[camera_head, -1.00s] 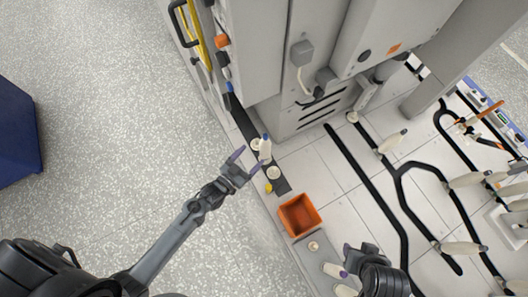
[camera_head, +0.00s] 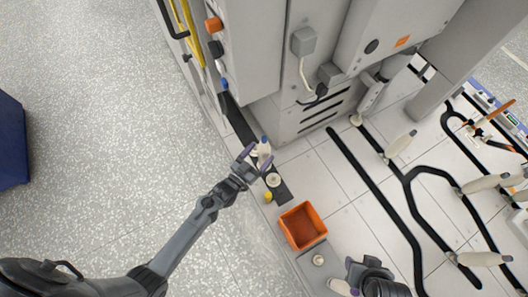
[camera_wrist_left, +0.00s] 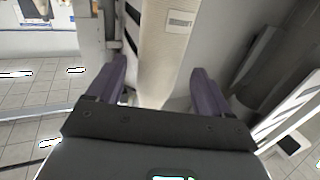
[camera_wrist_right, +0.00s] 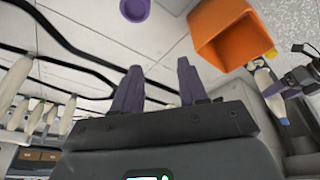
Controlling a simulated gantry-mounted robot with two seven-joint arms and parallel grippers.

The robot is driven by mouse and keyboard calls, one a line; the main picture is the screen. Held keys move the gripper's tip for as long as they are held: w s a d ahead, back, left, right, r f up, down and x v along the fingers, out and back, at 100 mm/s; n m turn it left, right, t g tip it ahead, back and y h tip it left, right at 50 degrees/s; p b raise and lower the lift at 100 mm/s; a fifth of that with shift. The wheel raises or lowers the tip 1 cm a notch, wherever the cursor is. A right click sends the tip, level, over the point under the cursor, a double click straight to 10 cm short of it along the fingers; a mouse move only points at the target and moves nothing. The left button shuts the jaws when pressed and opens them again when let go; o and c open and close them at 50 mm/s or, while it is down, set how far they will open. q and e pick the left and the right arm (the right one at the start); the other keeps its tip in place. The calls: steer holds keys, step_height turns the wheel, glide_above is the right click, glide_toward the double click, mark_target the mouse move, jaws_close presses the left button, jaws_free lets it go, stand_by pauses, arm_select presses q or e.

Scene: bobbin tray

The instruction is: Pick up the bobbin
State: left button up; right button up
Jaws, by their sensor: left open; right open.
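A cream bobbin (camera_head: 264,146) with a blue tip stands upright on the dark strip beside the machine. My left gripper (camera_head: 257,157) is open, with its purple fingers on either side of the bobbin. In the left wrist view, the bobbin (camera_wrist_left: 164,55) rises between the two spread fingers (camera_wrist_left: 157,88), with visible gaps on both sides. In the right wrist view, the bobbin (camera_wrist_right: 264,80) shows near the left gripper. My right gripper (camera_wrist_right: 160,78) is open and empty. Its fingers are mostly hidden in the head view.
An orange bin (camera_head: 303,226) stands right of the left gripper, on the near side. The grey machine (camera_head: 262,50) rises close behind the strip. Several bobbins hang or stand along black rails at the right.

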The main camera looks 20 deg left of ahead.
mark_target(267, 147)
arm_select(q)
steer(key=b+x, duration=0.2)
steer(key=x, duration=0.1)
steer(key=shift+w+d, duration=0.35)
steer(key=shift+w, duration=0.45)
steer(key=shift+s, duration=0.1)
steer(key=shift+r, duration=0.1)
steer(key=c, duration=1.1)
